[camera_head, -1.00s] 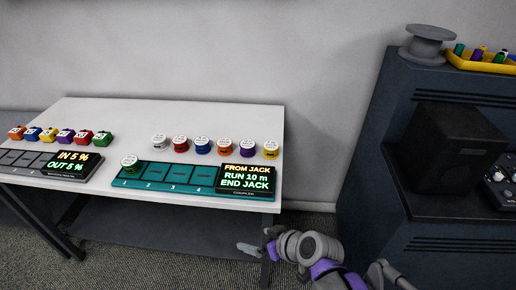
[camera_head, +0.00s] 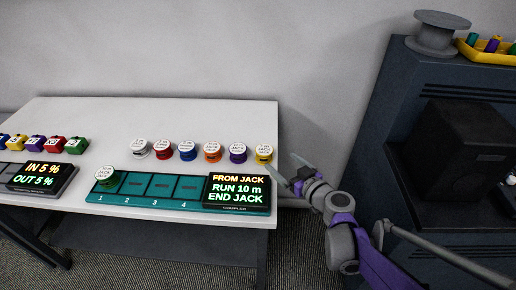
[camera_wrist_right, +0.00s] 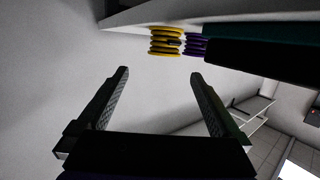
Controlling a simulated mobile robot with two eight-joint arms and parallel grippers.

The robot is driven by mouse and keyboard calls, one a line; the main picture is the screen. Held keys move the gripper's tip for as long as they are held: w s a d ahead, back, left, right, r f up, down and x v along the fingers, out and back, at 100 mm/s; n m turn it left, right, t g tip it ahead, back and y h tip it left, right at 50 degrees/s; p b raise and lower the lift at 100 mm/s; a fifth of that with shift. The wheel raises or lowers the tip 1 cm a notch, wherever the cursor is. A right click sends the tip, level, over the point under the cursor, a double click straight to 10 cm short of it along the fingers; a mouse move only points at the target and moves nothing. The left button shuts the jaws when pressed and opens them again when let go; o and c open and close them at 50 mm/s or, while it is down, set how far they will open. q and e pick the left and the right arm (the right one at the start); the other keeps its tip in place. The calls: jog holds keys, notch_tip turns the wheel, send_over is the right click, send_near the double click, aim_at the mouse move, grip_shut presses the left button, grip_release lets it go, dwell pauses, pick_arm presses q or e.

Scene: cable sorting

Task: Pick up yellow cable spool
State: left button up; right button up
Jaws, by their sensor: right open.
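The yellow cable spool (camera_head: 264,153) stands upright on the white table, at the right end of a row of spools near the table's right edge. It also shows in the right wrist view (camera_wrist_right: 165,42), ahead of the fingers, next to the purple spool (camera_wrist_right: 196,45). My right gripper (camera_head: 291,169) is just right of the table edge, to the right of the yellow spool and apart from it. In the right wrist view its two fingers (camera_wrist_right: 158,80) are spread with nothing between them. My left gripper is not in view.
A purple spool (camera_head: 238,153) stands close to the yellow one's left, with several more beyond. A teal coupler board (camera_head: 147,203) with a lit display (camera_head: 238,190) lies in front; a green spool (camera_head: 106,175) sits on slot 1. A dark cabinet (camera_head: 387,130) stands at right.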

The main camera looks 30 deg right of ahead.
aim_at(265, 151)
jog(key=x, duration=0.3)
jog(key=shift+w+a+f, duration=0.1)
jog(key=shift+w, duration=0.25)
jog(key=x, duration=0.2)
jog(key=b+x, duration=0.1)
jog(key=x, duration=0.2)
jog(key=shift+w+a+f, duration=0.15)
jog(key=shift+a, duration=0.1)
jog(key=c, duration=1.4)
jog(key=shift+c, duration=0.2)
